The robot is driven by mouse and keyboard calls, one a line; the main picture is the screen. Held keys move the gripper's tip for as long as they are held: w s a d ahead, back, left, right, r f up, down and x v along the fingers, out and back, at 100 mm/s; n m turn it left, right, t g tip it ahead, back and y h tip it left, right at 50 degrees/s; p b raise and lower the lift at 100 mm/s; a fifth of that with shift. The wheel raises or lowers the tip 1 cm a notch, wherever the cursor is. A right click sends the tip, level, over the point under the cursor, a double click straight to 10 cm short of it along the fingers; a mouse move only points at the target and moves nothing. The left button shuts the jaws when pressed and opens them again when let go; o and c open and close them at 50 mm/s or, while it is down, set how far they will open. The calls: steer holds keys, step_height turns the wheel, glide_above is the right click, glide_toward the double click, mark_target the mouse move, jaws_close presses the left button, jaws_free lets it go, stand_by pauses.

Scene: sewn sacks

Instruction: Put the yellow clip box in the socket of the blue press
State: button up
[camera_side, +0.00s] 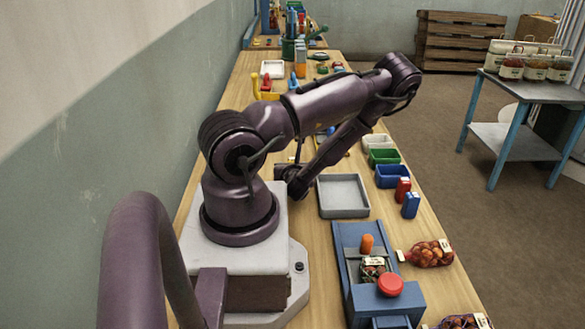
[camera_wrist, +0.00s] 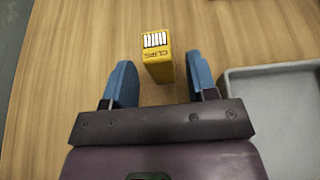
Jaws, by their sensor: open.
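The yellow clip box (camera_wrist: 157,56) stands on the wooden table in the wrist view, with white clip marks on its top. My gripper (camera_wrist: 160,78) is open, its two blue fingers on either side of the box's near end, with clear gaps. Whether the fingertips are level with the box is hard to tell. In the side view my arm largely hides the gripper, and I cannot make out the box for sure. The blue press (camera_side: 404,301) is at the front right of the table, with a red button and an orange knob. Its socket is not clearly distinguishable.
A grey tray (camera_side: 322,201) lies close to the right of my gripper. White, green and blue bins (camera_side: 391,184) line the table's right edge. Red (camera_side: 403,189) and blue (camera_side: 411,206) packs stand before them. A net sack (camera_side: 430,254) lies beside the press.

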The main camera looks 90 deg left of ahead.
mark_target(292, 158)
steer(key=shift+o, duration=0.4)
steer(key=shift+v, duration=1.25)
steer(key=shift+w+a+f+y, duration=0.15)
steer(key=shift+a+y, duration=0.6)
steer(key=shift+y, duration=0.45)
steer(key=shift+a+y, duration=0.3)
steer(key=shift+y, duration=0.7)
steer(key=shift+a, duration=2.45)
steer(key=shift+c, duration=0.4)
jaws_close()
